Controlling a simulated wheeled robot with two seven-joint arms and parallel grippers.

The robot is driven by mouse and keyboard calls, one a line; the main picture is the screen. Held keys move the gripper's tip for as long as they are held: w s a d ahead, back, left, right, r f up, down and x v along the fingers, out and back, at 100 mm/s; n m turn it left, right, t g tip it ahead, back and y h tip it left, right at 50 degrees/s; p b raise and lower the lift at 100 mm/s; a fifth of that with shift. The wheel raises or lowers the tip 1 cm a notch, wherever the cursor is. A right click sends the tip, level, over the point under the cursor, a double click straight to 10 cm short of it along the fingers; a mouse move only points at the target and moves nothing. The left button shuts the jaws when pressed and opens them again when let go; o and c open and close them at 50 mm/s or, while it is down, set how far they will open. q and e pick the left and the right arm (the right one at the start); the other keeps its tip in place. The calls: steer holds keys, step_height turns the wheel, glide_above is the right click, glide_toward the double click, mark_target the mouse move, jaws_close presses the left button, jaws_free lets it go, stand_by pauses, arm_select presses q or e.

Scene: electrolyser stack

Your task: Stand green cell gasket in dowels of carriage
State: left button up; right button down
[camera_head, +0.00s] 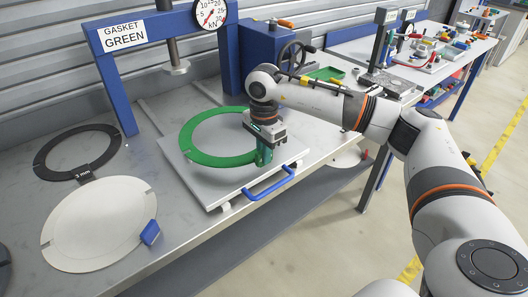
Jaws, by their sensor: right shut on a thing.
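The green cell gasket (187,138) is a flat green ring over the pale square plate of the carriage (210,186), under the blue press frame. My right gripper (264,154) points down at the ring's right side and is shut on it, at a green upright part there. The ring looks close to flat; I cannot tell whether it rests on the plate or hangs just above it. The dowels cannot be made out. My left gripper is not in view.
A blue handle (269,183) sticks out from the carriage's front. A black ring (78,152) and a pale disc (100,222) with a blue tab lie on the bench at left. The press ram (176,67) hangs above the carriage's back. Another bench stands at back right.

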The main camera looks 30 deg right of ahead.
steer(key=shift+f+b, duration=1.5)
steer(key=shift+f, duration=0.45)
steer(key=c, duration=1.4)
jaws_free()
steer(key=shift+o, duration=0.2)
steer(key=shift+r, duration=0.15)
step_height(320, 180, up, 12)
steer(key=shift+f+b, duration=0.1)
steer(key=shift+b, duration=0.6)
